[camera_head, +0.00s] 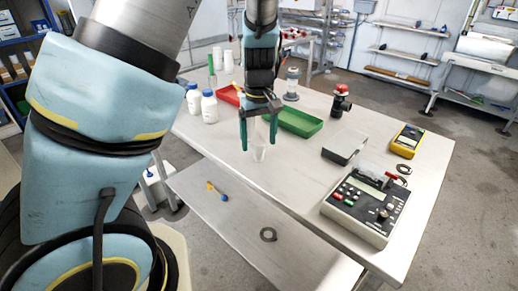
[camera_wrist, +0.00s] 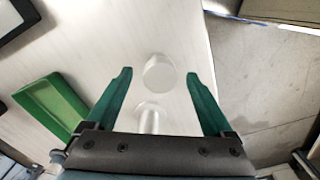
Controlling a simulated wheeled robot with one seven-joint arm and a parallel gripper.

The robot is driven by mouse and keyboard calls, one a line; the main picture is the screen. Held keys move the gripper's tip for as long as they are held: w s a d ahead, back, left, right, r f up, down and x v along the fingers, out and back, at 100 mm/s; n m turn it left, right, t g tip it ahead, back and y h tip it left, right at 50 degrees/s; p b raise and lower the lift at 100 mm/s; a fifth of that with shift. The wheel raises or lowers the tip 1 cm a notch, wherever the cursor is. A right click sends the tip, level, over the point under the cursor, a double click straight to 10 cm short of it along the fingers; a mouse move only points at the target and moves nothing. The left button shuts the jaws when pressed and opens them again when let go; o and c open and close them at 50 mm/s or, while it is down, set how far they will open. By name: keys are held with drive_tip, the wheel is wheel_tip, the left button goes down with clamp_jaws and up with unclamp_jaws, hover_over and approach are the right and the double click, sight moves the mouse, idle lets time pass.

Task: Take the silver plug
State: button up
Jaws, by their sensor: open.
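My gripper (camera_head: 258,144) is open over the near left part of the table, fingers pointing down; its two green fingers also show in the wrist view (camera_wrist: 158,74). A pale, clear-looking piece (camera_head: 258,154) shows between and just below the fingertips. In the wrist view a pale round end (camera_wrist: 158,75) lies between the fingertips, with a pale cylinder (camera_wrist: 150,118) nearer the palm. The fingers are apart from the round end on both sides. I cannot tell whether these are one piece, or whether this is the silver plug. A grey-topped fitting (camera_head: 291,86) stands farther back.
A green tray (camera_head: 300,122) is just right of my gripper, a red tray (camera_head: 229,96) behind left. White bottles (camera_head: 209,106) stand left. A control box (camera_head: 366,208), black-edged box (camera_head: 344,148) and yellow meter (camera_head: 407,140) occupy the right. A lower shelf (camera_head: 235,225) extends below the table.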

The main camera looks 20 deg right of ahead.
drive_tip(key=shift+c, duration=0.3)
clamp_jaws()
idle(0.3)
drive_tip(key=shift+r, duration=0.1)
